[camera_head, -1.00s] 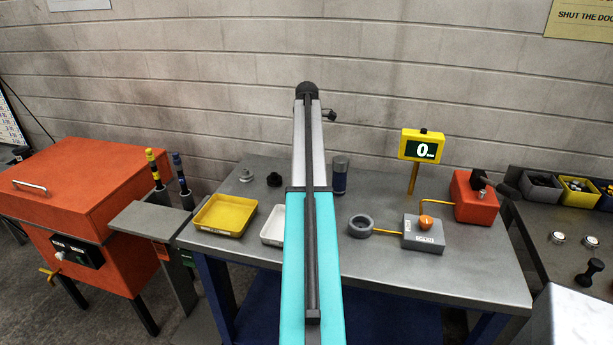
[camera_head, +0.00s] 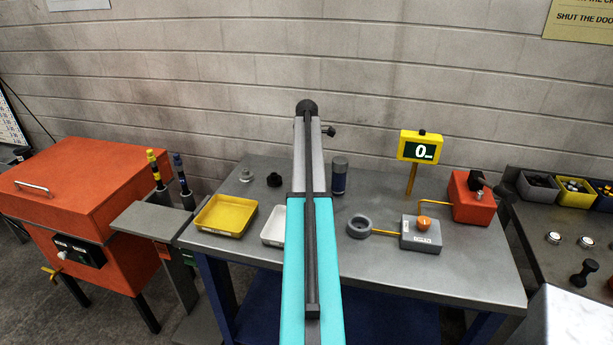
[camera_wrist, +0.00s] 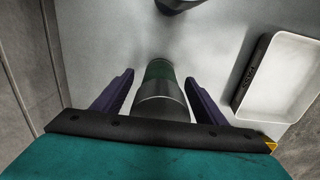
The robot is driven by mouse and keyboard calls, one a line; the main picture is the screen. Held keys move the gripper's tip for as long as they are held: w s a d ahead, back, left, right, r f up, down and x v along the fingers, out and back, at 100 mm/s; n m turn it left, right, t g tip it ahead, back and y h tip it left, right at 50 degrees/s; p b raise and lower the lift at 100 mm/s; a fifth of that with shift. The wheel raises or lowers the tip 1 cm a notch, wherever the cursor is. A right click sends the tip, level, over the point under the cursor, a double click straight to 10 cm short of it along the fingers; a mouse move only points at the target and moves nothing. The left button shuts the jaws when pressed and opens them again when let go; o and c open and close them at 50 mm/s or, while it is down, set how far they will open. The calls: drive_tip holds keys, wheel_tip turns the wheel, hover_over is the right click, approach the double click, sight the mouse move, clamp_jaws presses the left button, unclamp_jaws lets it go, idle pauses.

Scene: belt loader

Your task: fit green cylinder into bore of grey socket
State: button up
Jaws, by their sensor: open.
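In the wrist view my gripper (camera_wrist: 158,78) is open, its two dark purple fingers on either side of a grey cylinder with a dark green band (camera_wrist: 158,88). No clear finger contact with it shows. In the head view my arm hides this cylinder and my gripper. A grey ring-shaped part with a round bore (camera_head: 360,226), apparently the grey socket, sits on the bench right of my arm; the bore looks empty. It is not in the wrist view.
A blue-and-grey cylinder (camera_head: 339,176) stands behind the ring. A yellow tray (camera_head: 225,215) and white tray (camera_wrist: 281,79) lie left of my arm. A grey box with an orange knob (camera_head: 421,234), a yellow display (camera_head: 421,147) and a red box (camera_head: 471,198) stand right. The bench front is clear.

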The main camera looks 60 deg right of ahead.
drive_tip(key=shift+c, duration=0.5)
drive_tip(key=shift+r, duration=0.1)
clamp_jaws()
drive_tip(key=shift+d+r+b, duration=0.1)
drive_tip(key=shift+r+b, duration=0.7)
drive_tip(key=shift+r, duration=0.85)
drive_tip(key=s+a+r+b, duration=0.1)
drive_tip(key=s+a+b, duration=0.1)
drive_tip(key=s, duration=0.5)
drive_tip(key=s+a+b, duration=0.1)
drive_tip(key=s+a, duration=0.2)
drive_tip(key=s, duration=0.5)
drive_tip(key=shift+a+r+b, duration=0.25)
drive_tip(key=shift+r+b, duration=0.1)
